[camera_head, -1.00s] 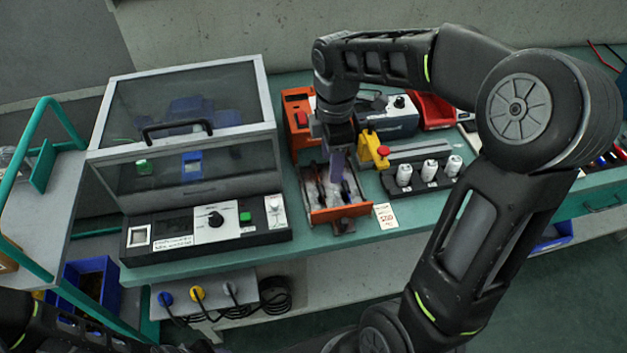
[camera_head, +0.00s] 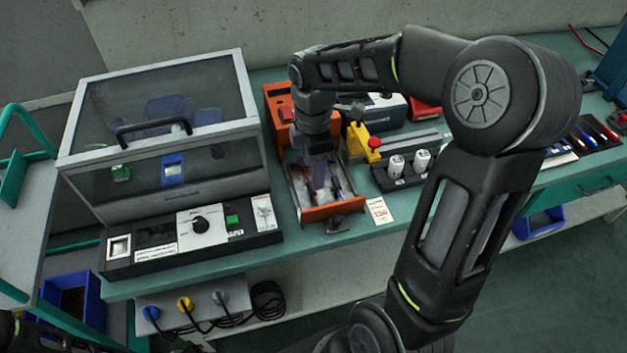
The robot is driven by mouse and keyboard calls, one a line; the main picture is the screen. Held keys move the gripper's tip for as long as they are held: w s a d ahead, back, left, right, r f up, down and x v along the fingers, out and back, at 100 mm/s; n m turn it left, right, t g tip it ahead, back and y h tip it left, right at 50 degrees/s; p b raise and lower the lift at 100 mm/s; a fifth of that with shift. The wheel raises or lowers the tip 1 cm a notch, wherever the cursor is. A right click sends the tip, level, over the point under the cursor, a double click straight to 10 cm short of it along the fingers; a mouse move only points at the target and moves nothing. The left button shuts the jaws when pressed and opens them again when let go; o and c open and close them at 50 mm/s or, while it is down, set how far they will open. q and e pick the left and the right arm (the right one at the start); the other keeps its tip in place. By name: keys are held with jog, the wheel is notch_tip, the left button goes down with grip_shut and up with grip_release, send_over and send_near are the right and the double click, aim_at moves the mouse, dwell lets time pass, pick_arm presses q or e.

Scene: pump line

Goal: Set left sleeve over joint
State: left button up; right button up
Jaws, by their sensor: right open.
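My right gripper (camera_head: 322,193) points down into the orange open-topped fixture (camera_head: 333,211) on the bench. It is open, its fingers low between the fixture's walls. A blue strip-like part (camera_head: 339,181) and pale parts show around the fingers. The left sleeve and the joint cannot be told apart there; the gripper and wrist cover much of the fixture's inside. My left gripper is out of view.
A glass-lidded machine (camera_head: 165,150) with a control panel stands left of the fixture. Right of it are a yellow block with a red knob (camera_head: 374,143), white cylinders (camera_head: 397,165) in a black rack (camera_head: 402,181), and a paper tag (camera_head: 379,210).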

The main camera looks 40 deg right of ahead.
aim_at(311, 189)
notch_tip(311, 189, down, 5)
jog(key=shift+f, duration=0.1)
dwell(0.3)
grip_shut()
dwell(0.4)
dwell(0.9)
